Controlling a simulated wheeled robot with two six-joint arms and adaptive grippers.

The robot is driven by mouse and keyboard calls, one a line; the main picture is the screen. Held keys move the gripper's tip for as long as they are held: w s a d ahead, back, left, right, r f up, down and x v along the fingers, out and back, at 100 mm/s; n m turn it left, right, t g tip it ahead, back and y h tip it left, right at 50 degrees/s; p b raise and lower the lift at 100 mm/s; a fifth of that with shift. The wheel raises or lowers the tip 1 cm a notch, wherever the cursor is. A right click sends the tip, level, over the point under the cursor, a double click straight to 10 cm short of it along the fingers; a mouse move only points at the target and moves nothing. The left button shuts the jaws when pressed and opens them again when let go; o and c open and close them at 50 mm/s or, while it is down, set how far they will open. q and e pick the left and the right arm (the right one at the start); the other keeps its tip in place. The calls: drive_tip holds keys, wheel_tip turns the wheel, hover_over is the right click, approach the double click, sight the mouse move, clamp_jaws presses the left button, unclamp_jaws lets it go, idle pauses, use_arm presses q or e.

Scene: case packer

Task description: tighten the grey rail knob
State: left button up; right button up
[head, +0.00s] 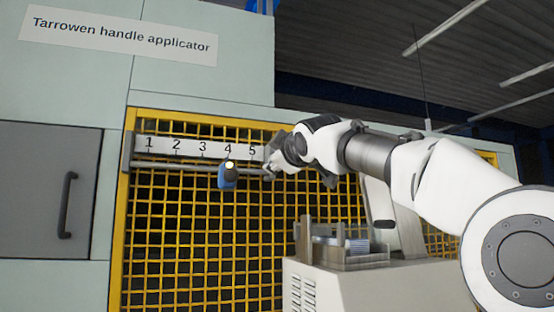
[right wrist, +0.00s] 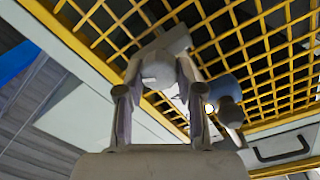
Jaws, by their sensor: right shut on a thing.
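The rail (head: 190,167) runs under a white scale plate (head: 190,147) numbered 1 to 5. A blue sensor body (head: 228,177) with a lit spot hangs on the rail below the 4; it also shows in the right wrist view (right wrist: 226,92). My right gripper (head: 272,168) is at the rail's right end, just past the 5. In the right wrist view its two fingers (right wrist: 158,88) are closed on the grey rail knob (right wrist: 158,68), a pale rounded piece. The knob is not clearly visible in the head view. My left gripper is out of view.
A yellow mesh guard (head: 190,240) lies behind the rail. A pale cabinet (head: 330,280) with a small metal tray (head: 350,255) stands below my right arm. A grey door with a dark handle (head: 68,205) is at the left.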

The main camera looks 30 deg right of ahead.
drive_tip(key=n, duration=0.5)
drive_tip(key=shift+r, duration=0.2)
idle(0.5)
drive_tip(key=o, duration=1.1)
drive_tip(key=shift+d, duration=0.1)
drive_tip(key=shift+o, duration=0.3)
drive_tip(key=shift+w+d+f, duration=0.2)
drive_tip(key=shift+w+f, duration=0.1)
drive_tip(key=shift+w, duration=0.05)
drive_tip(key=shift+s+a, duration=0.15)
